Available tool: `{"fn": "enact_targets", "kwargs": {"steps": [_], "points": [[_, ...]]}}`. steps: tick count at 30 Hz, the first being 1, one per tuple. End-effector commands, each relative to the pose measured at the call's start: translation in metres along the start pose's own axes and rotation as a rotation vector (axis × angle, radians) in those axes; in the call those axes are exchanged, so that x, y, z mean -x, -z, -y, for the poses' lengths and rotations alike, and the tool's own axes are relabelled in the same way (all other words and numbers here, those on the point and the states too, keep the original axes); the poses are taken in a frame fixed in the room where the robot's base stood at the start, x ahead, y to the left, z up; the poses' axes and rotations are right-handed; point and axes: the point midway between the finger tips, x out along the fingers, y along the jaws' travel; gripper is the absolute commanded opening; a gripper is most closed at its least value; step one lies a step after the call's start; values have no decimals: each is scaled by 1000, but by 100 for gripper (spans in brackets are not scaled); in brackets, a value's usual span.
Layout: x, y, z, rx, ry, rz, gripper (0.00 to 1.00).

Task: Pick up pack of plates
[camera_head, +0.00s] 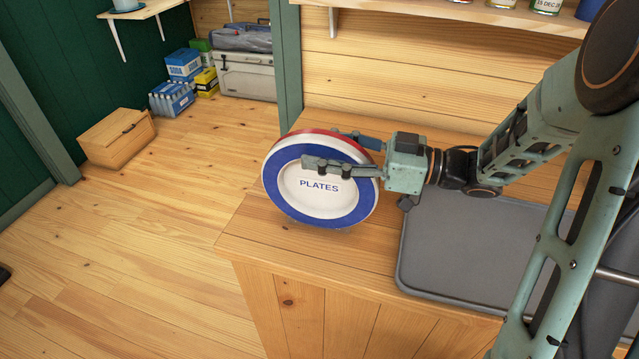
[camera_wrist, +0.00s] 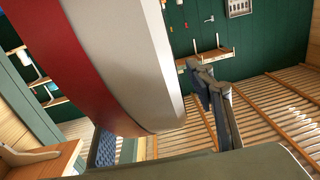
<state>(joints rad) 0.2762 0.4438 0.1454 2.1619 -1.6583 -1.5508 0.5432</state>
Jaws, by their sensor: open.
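The pack of plates (camera_head: 319,213) is a thick round pack with a white face, a blue ring, a red edge and the word PLATES. It stands on its edge, slightly tilted, near the left end of the wooden counter. My gripper (camera_head: 326,147) reaches in from the right with its jaws open around the upper part of the pack. One finger lies across the front face and the other is behind, partly hidden. In the wrist view, the red and white side of the pack (camera_wrist: 128,60) rises between the two fingers. I cannot tell whether either finger touches it.
The wooden counter (camera_head: 262,243) ends just left of the pack. A grey tray (camera_head: 425,262) lies to the right, under my arm. A shelf with jars (camera_head: 500,14) is above.

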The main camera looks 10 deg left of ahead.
Motion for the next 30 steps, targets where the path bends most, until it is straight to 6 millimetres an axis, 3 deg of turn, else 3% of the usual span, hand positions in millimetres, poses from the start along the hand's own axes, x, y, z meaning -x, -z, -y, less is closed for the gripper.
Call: {"fn": "enact_targets", "kwargs": {"steps": [9,22,30], "points": [[-8,0,0,0,-1,0,49],[-7,0,0,0,-1,0,2],[-7,0,0,0,-1,0,0]]}}
